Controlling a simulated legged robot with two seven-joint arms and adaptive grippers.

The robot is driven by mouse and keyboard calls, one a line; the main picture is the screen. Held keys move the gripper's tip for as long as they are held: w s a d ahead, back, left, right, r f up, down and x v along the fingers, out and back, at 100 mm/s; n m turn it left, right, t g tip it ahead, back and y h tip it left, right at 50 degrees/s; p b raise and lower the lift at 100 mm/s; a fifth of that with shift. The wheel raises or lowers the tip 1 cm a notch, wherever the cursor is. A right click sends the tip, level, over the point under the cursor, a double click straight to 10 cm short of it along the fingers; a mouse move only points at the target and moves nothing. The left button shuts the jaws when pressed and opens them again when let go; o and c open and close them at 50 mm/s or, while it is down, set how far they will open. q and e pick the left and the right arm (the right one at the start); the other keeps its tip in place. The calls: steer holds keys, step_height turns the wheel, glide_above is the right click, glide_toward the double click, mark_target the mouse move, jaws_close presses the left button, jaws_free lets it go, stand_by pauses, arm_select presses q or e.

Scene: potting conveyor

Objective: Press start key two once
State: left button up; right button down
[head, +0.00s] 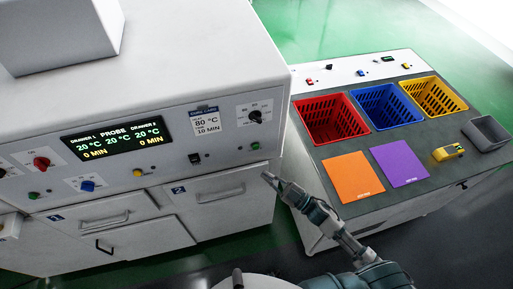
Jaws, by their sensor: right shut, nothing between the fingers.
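The white cabinet (190,60) fills the left of the head view. A small green key (255,145) sits at the right end of its front panel, above the drawer marked 2 (220,197); it looks like start key two, though its label is too small to read. A second green key (34,195) is at the panel's left, near the drawer marked 1. My right gripper (267,177) is shut and empty, with its tip a little below the right green key and apart from it in the picture. My left gripper is not in view.
The panel also has a display (117,138), a red knob (41,162), a blue knob (87,186) and a black dial (255,116). At right, a grey table (440,185) holds red (333,118), blue (387,106) and yellow baskets (433,96).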

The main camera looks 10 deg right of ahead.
mark_target(256, 147)
steer(key=w+b, duration=0.1)
steer(key=w, duration=0.7)
steer(key=shift+w+a+b, duration=0.15)
steer(key=shift+b, duration=0.25)
steer(key=shift+w, duration=0.1)
stand_by(0.9)
steer(key=shift+w, duration=0.3)
steer(key=shift+w, duration=0.4)
stand_by(0.6)
stand_by(0.3)
steer(key=shift+s+p, duration=0.5)
steer(key=shift+s, duration=0.4)
